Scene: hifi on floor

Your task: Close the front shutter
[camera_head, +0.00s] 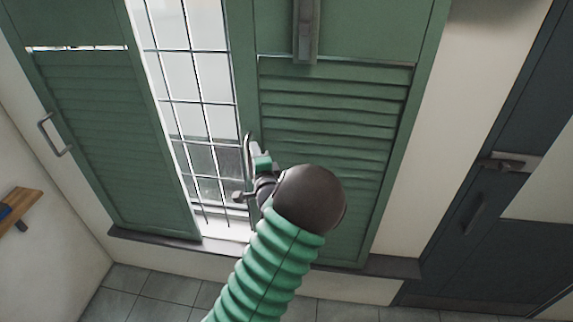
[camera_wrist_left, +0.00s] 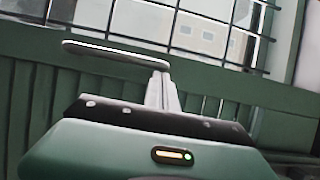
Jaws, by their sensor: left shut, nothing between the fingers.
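The front shutter has two green louvred panels, a left panel (camera_head: 110,135) and a right panel (camera_head: 330,115). Both stand apart, with a bright gap between them. The left panel has a metal handle (camera_head: 54,135) on its outer side. The right panel has a handle (camera_head: 247,148) at its inner edge. My left gripper (camera_head: 243,194) is shut and empty close to this handle, partly hidden by my own wrist. In the left wrist view, a metal bar (camera_wrist_left: 115,54) lies just beyond the gripper finger (camera_wrist_left: 165,92); I cannot tell if they touch. My right gripper is out of view.
A barred window (camera_head: 195,95) shows in the gap. A dark sill (camera_head: 390,267) runs below the panels. A dark door (camera_head: 470,230) with a lever handle (camera_head: 507,162) is at the right. A wooden shelf (camera_head: 22,205) juts from the left wall. The tiled floor (camera_head: 135,290) is clear.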

